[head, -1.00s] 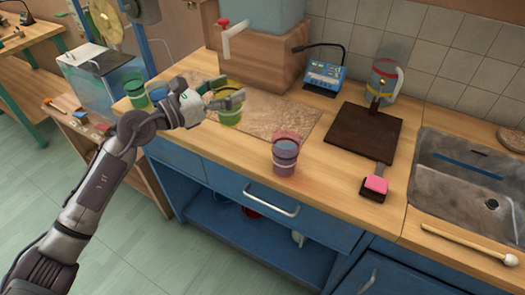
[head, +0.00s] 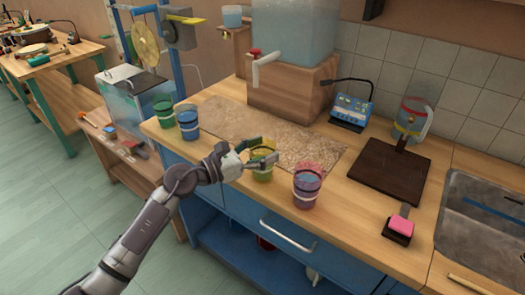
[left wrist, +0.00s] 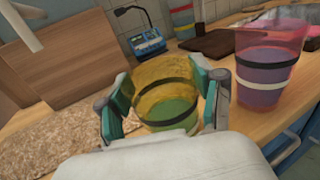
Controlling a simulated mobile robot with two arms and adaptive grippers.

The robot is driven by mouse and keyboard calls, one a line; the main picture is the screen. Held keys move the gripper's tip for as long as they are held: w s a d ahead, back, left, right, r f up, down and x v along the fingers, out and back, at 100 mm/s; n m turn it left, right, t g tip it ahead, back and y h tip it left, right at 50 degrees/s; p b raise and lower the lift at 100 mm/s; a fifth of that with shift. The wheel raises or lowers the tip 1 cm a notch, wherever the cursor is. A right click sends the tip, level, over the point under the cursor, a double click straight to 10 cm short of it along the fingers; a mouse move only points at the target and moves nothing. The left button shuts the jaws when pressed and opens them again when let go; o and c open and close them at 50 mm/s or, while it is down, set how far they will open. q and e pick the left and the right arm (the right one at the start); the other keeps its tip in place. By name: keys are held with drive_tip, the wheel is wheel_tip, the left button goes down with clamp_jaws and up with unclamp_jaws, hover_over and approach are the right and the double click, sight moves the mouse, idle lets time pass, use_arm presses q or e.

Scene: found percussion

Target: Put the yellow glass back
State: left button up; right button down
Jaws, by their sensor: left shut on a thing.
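My left gripper (head: 262,158) is shut on the yellow glass (head: 263,170), a see-through tumbler with dark and pale bands and greenish liquid. In the left wrist view the yellow glass (left wrist: 168,98) is upright between the two teal-padded fingers (left wrist: 166,98). It is at the front of the counter, just left of the pink-purple glass (head: 307,186) and apart from it; that glass also shows in the left wrist view (left wrist: 265,65). I cannot tell whether its base touches the wood. The blue glass (head: 188,122) and green glass (head: 164,112) stand farther left. My right gripper is out of view.
A mottled mat (head: 225,128) lies behind the glasses. A wooden block with a tap (head: 290,95), a blue device (head: 350,108), a dark board (head: 390,172) and a pink sponge block (head: 399,227) stand behind and right. The sink (head: 485,225) is at far right.

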use_arm(q)
drive_tip(key=shift+r, duration=0.1)
drive_tip(key=o, duration=1.5)
drive_tip(key=shift+f, duration=0.2)
drive_tip(key=shift+o, duration=0.2)
